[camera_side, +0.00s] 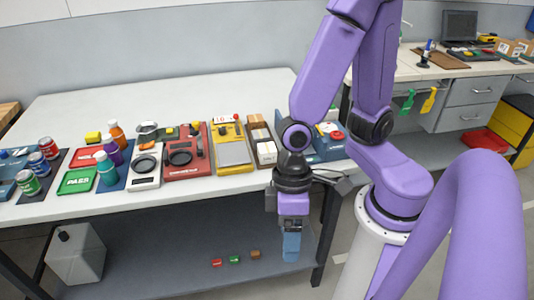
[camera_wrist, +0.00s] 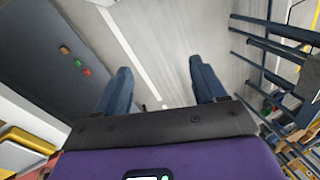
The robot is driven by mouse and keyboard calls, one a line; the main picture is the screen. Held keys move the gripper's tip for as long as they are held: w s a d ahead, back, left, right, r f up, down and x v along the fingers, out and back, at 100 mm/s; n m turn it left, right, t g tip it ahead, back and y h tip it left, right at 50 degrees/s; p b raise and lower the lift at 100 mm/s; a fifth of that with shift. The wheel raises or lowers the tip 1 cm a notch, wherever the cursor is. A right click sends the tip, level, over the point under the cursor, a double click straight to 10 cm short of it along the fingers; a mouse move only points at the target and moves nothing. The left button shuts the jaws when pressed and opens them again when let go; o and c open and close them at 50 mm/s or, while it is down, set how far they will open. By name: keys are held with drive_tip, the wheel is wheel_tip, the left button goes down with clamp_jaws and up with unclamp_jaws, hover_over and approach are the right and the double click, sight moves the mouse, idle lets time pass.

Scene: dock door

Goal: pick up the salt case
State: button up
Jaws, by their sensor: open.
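My gripper (camera_side: 291,246) hangs in front of the white table's front edge, pointing down, with its blue fingers below the tabletop. In the wrist view my gripper (camera_wrist: 160,82) has its two blue fingers apart, with only floor showing between them. Nothing is held. I cannot tell which thing is the salt case; no label that says so is readable. Small red (camera_side: 216,262), green (camera_side: 234,260) and brown (camera_side: 255,255) blocks lie on the lower shelf, left of my gripper and apart from it. They also show at the left of the wrist view.
The white table (camera_side: 200,95) carries jars, bottles, trays and several devices along its front; its back is clear. A grey box (camera_side: 76,255) stands at the left of the lower shelf (camera_side: 180,270). A drawer bench (camera_side: 470,90) stands at the right.

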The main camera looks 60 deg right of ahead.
wheel_tip(320, 180, down, 5)
drive_tip(key=w+a+m, duration=0.2)
drive_tip(key=a+m, duration=0.1)
drive_tip(key=m, duration=0.1)
drive_tip(key=m+t+h, duration=1.2)
drive_tip(key=t+h, duration=0.2)
drive_tip(key=h, duration=0.2)
approach(269, 154)
drive_tip(key=shift+x, duration=6.35)
drive_tip(key=shift+r, duration=0.1)
drive_tip(key=c, duration=0.8)
